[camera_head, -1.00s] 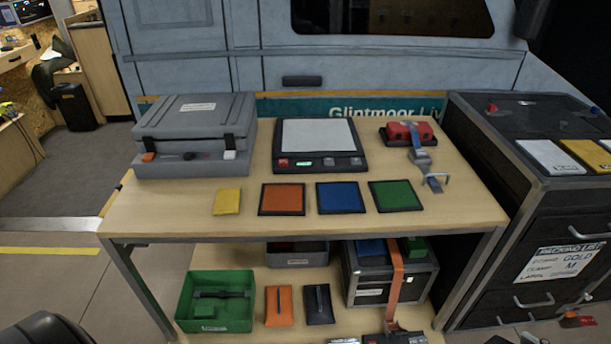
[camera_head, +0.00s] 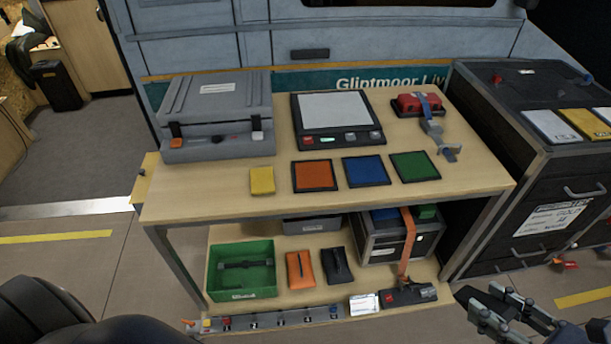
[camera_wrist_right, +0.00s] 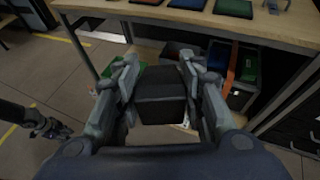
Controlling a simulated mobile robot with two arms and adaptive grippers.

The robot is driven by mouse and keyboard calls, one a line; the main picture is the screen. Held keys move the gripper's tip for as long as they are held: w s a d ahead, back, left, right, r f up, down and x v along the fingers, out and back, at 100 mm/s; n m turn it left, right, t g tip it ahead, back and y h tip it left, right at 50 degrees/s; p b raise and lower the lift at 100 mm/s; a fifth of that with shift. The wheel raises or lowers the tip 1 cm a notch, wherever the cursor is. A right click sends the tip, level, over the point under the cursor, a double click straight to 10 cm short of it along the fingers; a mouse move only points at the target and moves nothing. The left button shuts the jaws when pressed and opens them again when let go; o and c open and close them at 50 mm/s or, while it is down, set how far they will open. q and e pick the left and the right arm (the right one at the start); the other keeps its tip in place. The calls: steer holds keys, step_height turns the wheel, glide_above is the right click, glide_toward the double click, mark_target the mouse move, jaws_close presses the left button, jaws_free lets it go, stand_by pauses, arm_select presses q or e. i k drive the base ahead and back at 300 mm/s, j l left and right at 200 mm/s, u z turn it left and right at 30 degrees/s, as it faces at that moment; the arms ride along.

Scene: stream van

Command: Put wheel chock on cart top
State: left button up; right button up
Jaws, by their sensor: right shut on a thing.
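The cart (camera_head: 535,190) is the black case-like unit at the right of the head view. Its dark cart top (camera_head: 520,95) carries flat cards along the right side and small red and blue parts near the far corners. My right gripper (camera_head: 490,305) is low at the bottom right of the head view, in front of the cart and below its top. In the right wrist view, my right gripper (camera_wrist_right: 160,85) is shut on a dark block, which looks like the wheel chock (camera_wrist_right: 160,100). My left gripper (camera_wrist_right: 52,128) shows at the left of that view; its jaws are unclear.
A wooden workbench (camera_head: 210,205) stands left of the cart, with a grey case (camera_head: 215,120), a scale (camera_head: 335,115), coloured mats and a red strap device (camera_head: 420,103). Its lower shelf holds a green bin (camera_head: 242,270) and several tools. Open floor lies at the left.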

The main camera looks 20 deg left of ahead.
mark_target(200, 186)
steer(key=k+j, duration=0.15)
steer(key=j, duration=0.2)
steer(key=k+j, duration=0.1)
steer(key=j, duration=0.25)
steer(key=k+j, duration=0.15)
steer(key=j, duration=0.2)
steer(key=k+j+z, duration=0.1)
steer(key=j, duration=0.25)
steer(key=k+j, duration=0.15)
steer(key=j, duration=0.2)
steer(key=k+j, duration=0.15)
steer(key=j, duration=0.2)
steer(key=j+z, duration=0.2)
steer(key=j, duration=1.9)
steer(key=i+j, duration=0.6)
